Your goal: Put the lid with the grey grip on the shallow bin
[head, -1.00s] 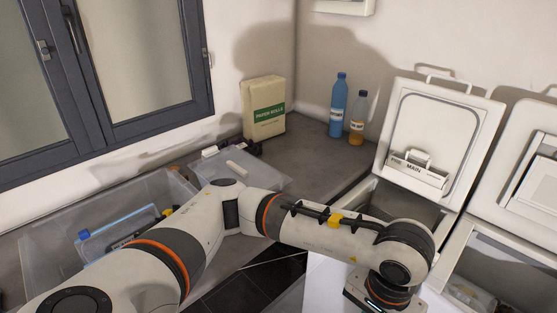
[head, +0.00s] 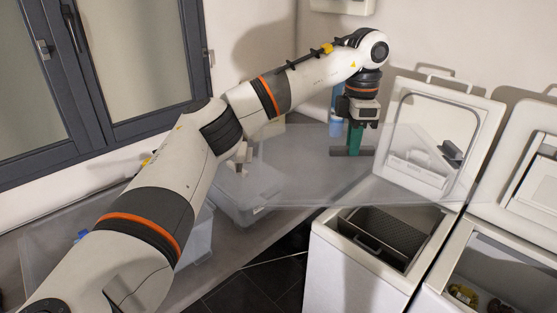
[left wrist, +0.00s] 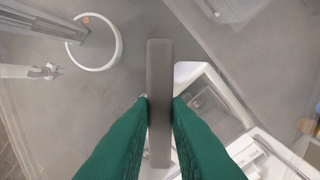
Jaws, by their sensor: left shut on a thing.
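My left gripper (head: 354,150) has green fingers shut on the grey grip (head: 340,153) of a large clear lid (head: 300,175). The lid is held in the air, over the counter and near the open left freezer. In the left wrist view the grey grip (left wrist: 160,75) lies between the green fingers (left wrist: 160,110), and the see-through lid spreads around it. A clear bin (head: 245,205) stands on the counter below my left arm, partly hidden. Another clear bin (head: 198,240) is mostly behind the arm at left. I cannot tell which is the shallow bin. My right gripper is out of view.
The left freezer (head: 345,275) stands open with a dark basket (head: 395,240) inside; its raised lid (head: 440,95) is behind. A second open freezer (head: 510,265) is at right. A blue bottle (head: 336,128) stands behind the held lid. A window is at left.

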